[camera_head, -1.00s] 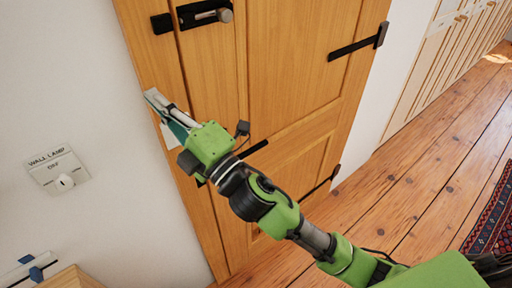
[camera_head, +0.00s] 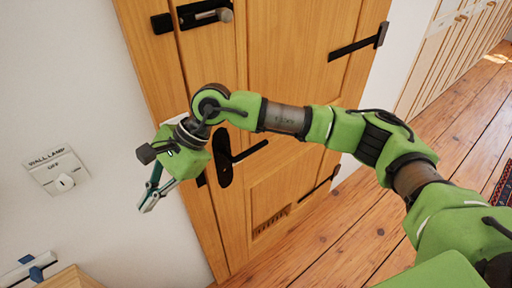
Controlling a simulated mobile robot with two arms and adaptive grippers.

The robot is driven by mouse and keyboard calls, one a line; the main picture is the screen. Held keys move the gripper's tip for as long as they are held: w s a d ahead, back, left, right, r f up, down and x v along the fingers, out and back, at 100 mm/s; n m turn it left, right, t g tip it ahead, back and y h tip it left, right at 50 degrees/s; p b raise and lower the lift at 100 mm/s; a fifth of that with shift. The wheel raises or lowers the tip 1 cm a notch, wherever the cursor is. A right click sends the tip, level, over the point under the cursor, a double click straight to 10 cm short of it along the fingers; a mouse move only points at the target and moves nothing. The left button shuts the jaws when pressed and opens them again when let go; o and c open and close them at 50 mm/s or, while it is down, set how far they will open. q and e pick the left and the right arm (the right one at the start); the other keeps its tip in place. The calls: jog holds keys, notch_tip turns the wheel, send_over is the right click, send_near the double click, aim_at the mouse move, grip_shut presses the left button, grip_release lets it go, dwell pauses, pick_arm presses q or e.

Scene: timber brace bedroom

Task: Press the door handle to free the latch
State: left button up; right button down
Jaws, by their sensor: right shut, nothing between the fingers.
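The wooden door (camera_head: 285,100) fills the middle of the view. Its black door handle (camera_head: 250,150) is a lever pointing right from a dark backplate (camera_head: 222,160), below my forearm. My right gripper (camera_head: 148,205) is shut and empty. It points down in front of the white wall, left of the door edge and apart from the handle. The arm reaches in from the lower right, across the door above the handle. The latch itself is not visible. My left gripper is not in view.
A black sliding bolt (camera_head: 203,13) with a round knob is on the upper door, with a black block (camera_head: 161,23) beside it. Black hinges (camera_head: 357,46) are at the right. A wall lamp switch (camera_head: 57,173) is at left. Wooden floor (camera_head: 345,235) lies open at right.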

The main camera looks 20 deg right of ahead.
jog(key=w+d+f+n+t+h, duration=0.15)
jog(key=w+d+h, duration=0.45)
jog(key=d, duration=0.6)
jog(key=t+h, duration=0.2)
jog(key=h, duration=0.3)
send_near(255, 147)
jog(key=shift+d+f+m, duration=0.1)
jog(key=shift+d+m, duration=0.05)
jog(key=shift+m, duration=0.1)
jog(key=shift+w+f, duration=0.1)
jog(key=shift+b+x, duration=1.6)
jog(key=shift+x, duration=1.85)
